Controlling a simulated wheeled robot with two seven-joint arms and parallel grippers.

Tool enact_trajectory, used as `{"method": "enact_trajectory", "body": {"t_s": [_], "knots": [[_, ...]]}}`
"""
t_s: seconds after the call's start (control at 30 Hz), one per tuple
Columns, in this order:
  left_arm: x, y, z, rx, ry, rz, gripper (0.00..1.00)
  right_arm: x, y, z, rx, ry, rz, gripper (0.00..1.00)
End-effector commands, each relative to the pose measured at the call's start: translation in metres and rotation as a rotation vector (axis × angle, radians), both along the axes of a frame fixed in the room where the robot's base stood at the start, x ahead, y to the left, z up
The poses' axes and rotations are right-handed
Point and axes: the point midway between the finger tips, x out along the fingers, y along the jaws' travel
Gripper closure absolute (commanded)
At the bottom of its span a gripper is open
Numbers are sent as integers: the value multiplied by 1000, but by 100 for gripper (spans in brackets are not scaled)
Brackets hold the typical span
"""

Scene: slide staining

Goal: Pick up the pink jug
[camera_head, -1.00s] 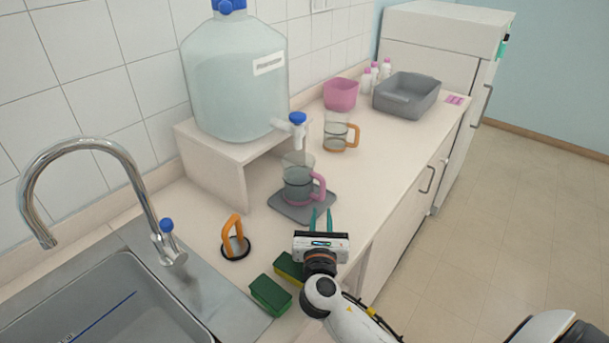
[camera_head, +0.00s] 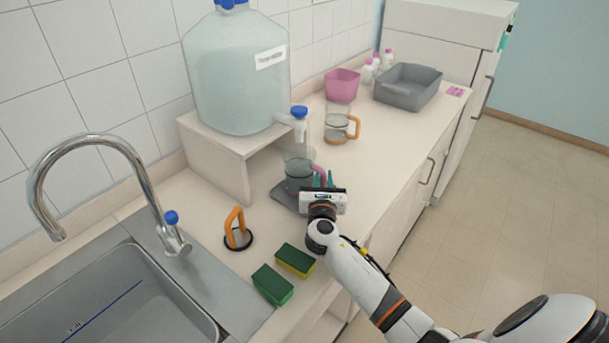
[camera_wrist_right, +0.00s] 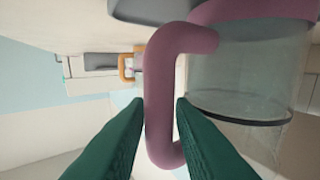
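The pink jug (camera_head: 298,162) is a clear jug with a pink handle and some liquid inside. It stands upright on a grey mat (camera_head: 281,194) below the dispenser tap. My right gripper (camera_head: 323,178) is at its handle side, and its body hides part of the jug and mat. In the right wrist view the pink handle (camera_wrist_right: 162,75) lies between the two green fingers of my right gripper (camera_wrist_right: 160,102), which are open with slim gaps beside the handle. The jug's glass wall (camera_wrist_right: 245,70) is to the right. My left gripper is not in view.
A large water container (camera_head: 235,80) stands on a shelf, with its tap (camera_head: 293,120) over the jug. A clear jug with an orange handle (camera_head: 340,124) is behind. Sponges (camera_head: 295,260), an orange-handled item (camera_head: 237,230) and the sink (camera_head: 110,300) are in front.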

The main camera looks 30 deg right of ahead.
Motion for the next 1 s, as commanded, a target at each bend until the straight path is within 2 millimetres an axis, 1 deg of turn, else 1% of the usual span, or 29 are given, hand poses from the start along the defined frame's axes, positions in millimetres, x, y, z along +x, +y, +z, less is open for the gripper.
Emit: {"method": "enact_trajectory", "body": {"t_s": [0.2,0.33,0.77,0.87,1.0], "knots": [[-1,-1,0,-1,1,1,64,0,0,0,0,0,0,78],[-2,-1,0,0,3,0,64,0,0,0,0,0,0,99],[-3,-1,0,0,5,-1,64,1,0,2,-1,-3,0,100],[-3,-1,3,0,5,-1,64,1,-2,4,-2,-2,0,100],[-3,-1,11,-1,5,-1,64,3,-8,13,-2,-2,0,100]]}}
